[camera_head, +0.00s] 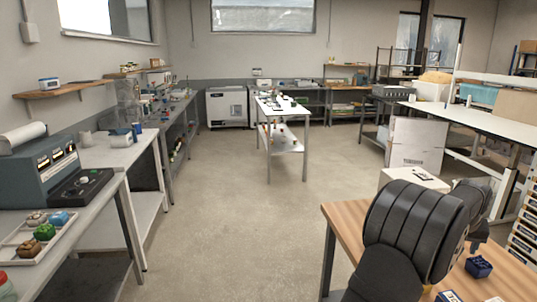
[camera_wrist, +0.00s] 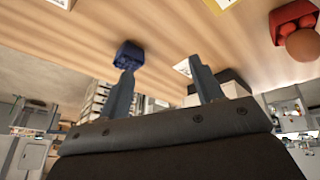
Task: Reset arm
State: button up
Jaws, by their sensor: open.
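My gripper (camera_wrist: 165,78) shows in the wrist view with its two dark fingers spread apart and nothing between them. The wrist view is upside down, with the wooden table (camera_wrist: 60,30) across its top. In the head view my black arm stands over the wooden table (camera_head: 340,212) at the lower right and largely hides the gripper. A dark blue block-like object (camera_wrist: 129,55) lies on the table near one fingertip in the wrist view. It also shows in the head view (camera_head: 478,267), just right of my arm. I cannot tell whether the fingertip touches it.
A red container (camera_wrist: 290,17) with a brown round thing sits at the wrist view's upper right. A card (camera_wrist: 183,68) lies near the fingers. A white box (camera_head: 410,181) stands behind the table. A left bench holds a tray (camera_head: 22,240) of coloured items. The middle floor is clear.

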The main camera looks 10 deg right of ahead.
jog(key=shift+m, duration=0.3)
jog(key=w+f, duration=0.2)
jog(key=w, duration=0.1)
jog(key=w+f, duration=0.5)
jog(key=w, duration=0.1)
jog(key=shift+d+f, duration=0.25)
jog(key=shift+d, duration=0.05)
jog(key=f, duration=0.3)
jog(key=shift+w+f, duration=0.1)
jog(key=shift+w, duration=0.3)
jog(key=shift+f, duration=0.55)
jog(key=shift+r, duration=0.1)
